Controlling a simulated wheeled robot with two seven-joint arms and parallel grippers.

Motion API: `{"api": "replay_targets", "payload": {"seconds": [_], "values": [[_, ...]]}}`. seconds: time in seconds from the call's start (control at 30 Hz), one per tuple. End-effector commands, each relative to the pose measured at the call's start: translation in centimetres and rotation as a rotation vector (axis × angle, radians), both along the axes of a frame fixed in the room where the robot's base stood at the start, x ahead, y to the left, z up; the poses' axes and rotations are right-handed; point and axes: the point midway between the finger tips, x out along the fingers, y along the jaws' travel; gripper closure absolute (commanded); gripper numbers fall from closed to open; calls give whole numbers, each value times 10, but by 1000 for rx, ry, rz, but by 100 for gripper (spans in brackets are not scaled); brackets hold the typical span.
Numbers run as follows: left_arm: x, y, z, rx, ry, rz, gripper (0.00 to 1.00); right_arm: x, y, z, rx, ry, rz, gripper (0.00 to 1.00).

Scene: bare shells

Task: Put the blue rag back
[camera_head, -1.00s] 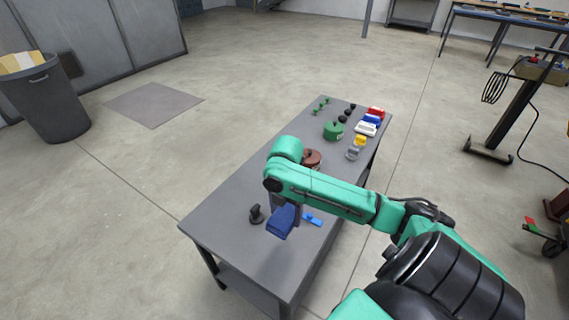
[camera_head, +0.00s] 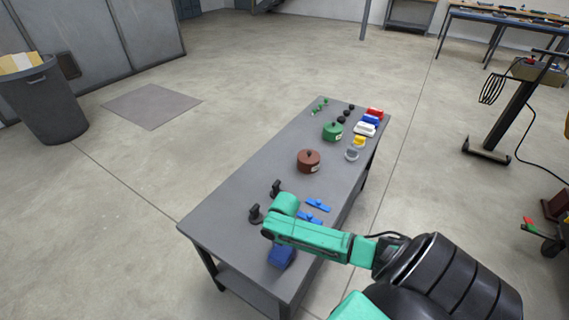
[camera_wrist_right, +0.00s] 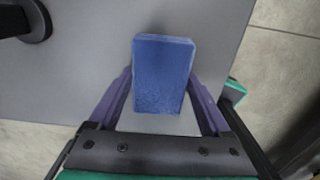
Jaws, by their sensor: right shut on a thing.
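The blue rag (camera_head: 281,256), a folded block, is at the near end of the grey table (camera_head: 225,215) in the head view. My right gripper (camera_wrist_right: 163,88) is shut on it, and the purple fingers flank the rag (camera_wrist_right: 163,65) in the right wrist view. In the head view my right forearm covers most of the gripper. I cannot tell whether the rag touches the tabletop. My left gripper is not in view.
Black stands (camera_head: 255,214) and blue clamp-like pieces (camera_head: 310,218) are close to my right wrist. A brown lidded pot (camera_head: 308,161) and a green pot (camera_head: 332,131) stand farther along. Red, blue and white blocks (camera_head: 364,129) line the far right edge. The table's left-front surface is bare.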

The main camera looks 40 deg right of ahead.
Motion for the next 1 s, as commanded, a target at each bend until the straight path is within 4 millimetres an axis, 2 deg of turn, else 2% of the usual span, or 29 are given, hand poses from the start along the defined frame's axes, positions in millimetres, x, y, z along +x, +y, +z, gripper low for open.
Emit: {"api": "replay_targets", "payload": {"seconds": [0.03, 0.07, 0.3, 0.43, 0.57, 0.8, 0.9, 1.0], "values": [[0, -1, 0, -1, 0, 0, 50, 0, 0, -1, 0, 0, 0, 7], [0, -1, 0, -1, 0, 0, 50, 0, 0, 0, 0, 0, 0, 0], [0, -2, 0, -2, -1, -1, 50, 0, 0, 1, 0, 0, 0, 0], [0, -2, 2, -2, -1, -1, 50, 0, -1, 12, -2, -2, 0, 0], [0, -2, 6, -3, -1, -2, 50, 1, -1, 37, -2, -3, 2, 0], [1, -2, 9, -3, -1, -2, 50, 1, 0, 99, -1, -2, 1, 0], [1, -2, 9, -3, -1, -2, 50, 1, 0, 114, 0, -1, 0, 0], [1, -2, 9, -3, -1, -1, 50, 0, 0, 121, 1, 0, -1, 0]]}}
